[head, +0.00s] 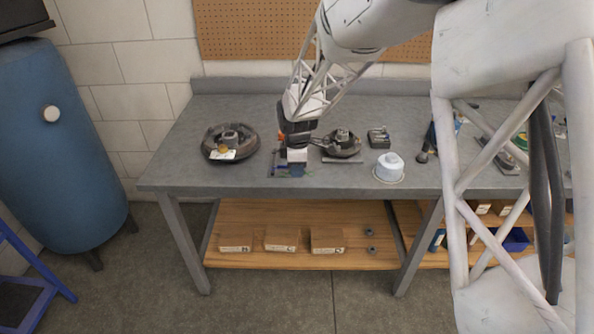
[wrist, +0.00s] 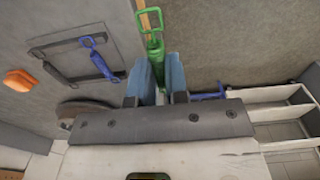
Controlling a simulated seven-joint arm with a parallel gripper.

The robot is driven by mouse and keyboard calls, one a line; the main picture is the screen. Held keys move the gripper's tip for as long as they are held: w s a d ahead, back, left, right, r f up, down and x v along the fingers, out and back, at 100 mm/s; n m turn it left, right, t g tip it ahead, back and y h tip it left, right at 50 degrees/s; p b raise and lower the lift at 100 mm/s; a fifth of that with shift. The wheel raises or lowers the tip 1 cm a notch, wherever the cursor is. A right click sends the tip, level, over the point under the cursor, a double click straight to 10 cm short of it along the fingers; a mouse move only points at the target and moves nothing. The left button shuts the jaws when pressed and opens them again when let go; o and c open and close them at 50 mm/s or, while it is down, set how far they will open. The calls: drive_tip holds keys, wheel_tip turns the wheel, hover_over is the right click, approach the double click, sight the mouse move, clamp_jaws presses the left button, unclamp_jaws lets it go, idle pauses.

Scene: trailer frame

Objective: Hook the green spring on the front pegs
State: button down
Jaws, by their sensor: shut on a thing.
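The green spring (wrist: 154,42) shows in the wrist view, with a loop at its far end. Its near end lies between the two blue fingers of my gripper (wrist: 161,68), which is shut on it. In the head view my gripper (head: 297,158) is over the workbench, low above a small dark patch with blue parts; the green spring is not clear there. I cannot make out the front pegs.
On the bench (head: 420,180) a round dark assembly (head: 229,142) sits left of my gripper and a similar one (head: 342,143) right. A white rounded item (head: 389,167) stands further right. An orange piece (wrist: 20,80) is left in the wrist view. The bench's front left is clear.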

drive_tip(key=shift+r, duration=0.95)
drive_tip(key=shift+w+a, duration=0.1)
drive_tip(key=w+a+r, duration=0.1)
drive_tip(key=w+a, duration=1)
drive_tip(key=a, duration=0.1)
approach(226, 140)
drive_tip(key=s, duration=0.1)
drive_tip(key=s+f, duration=0.1)
drive_tip(key=s, duration=0.1)
drive_tip(key=shift+d+f, duration=0.25)
drive_tip(key=shift+d, duration=0.1)
drive_tip(key=shift+f, duration=0.15)
drive_tip(key=shift+f, duration=2.35)
drive_tip(key=shift+f, duration=0.75)
idle(1.1)
